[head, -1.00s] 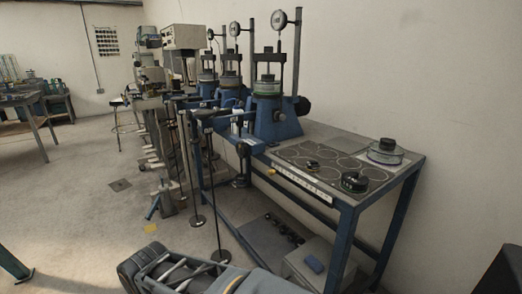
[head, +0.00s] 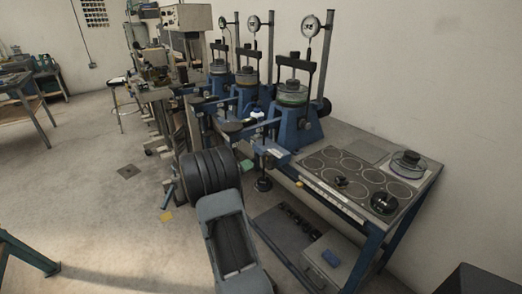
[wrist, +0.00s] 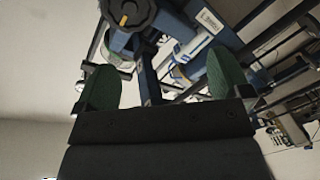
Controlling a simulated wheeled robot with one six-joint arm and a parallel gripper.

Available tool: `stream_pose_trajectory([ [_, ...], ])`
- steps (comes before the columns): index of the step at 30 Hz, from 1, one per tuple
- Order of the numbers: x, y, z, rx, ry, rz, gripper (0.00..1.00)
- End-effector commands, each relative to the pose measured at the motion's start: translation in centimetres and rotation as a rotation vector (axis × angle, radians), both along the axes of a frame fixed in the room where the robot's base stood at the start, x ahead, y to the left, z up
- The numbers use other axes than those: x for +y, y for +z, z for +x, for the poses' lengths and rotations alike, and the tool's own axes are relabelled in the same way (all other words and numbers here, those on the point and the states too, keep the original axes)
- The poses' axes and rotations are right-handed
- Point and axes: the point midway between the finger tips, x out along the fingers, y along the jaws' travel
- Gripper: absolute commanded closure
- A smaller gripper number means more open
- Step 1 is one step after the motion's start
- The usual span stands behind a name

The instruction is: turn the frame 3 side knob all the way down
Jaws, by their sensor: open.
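Three blue lever frames with dial gauges stand in a row on the bench, and I cannot read their numbers. The nearest frame (head: 297,128) has a dark round knob (head: 324,106) on its right side. In the wrist view, a black knob with an orange mark (wrist: 128,13) shows at the top, beyond the left finger; I cannot tell which frame it belongs to. My gripper (wrist: 158,82) is open, with two green finger pads wide apart and nothing between them. In the head view, its green fingertips show just left of the nearest frame, in front of the bench.
The bench top (head: 350,150) holds a round-marked panel, a black round piece (head: 384,203) and a clear dish with a black top (head: 408,163). A hanging weight (head: 263,184) is below the gripper. A grey box (head: 331,262) sits on the lower shelf. Floor at left is open.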

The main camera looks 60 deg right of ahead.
Motion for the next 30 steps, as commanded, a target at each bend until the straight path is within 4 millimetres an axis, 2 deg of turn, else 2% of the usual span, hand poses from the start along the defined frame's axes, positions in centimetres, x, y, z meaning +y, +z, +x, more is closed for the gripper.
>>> stream_pose_trajectory([
  [3,-0.9,0.1,-2.2,0.083,-0.125,-0.024,0.04],
  [6,-1.2,-0.1,-3.2,0.121,-0.179,-0.032,0.04],
  [13,-3.0,-0.4,-4.3,0.137,-0.207,-0.037,0.04],
  [29,-10.4,-0.5,-6.6,0.134,-0.201,-0.038,0.04],
  [30,-10.3,-0.2,-6.5,0.136,-0.197,-0.037,0.07],
])
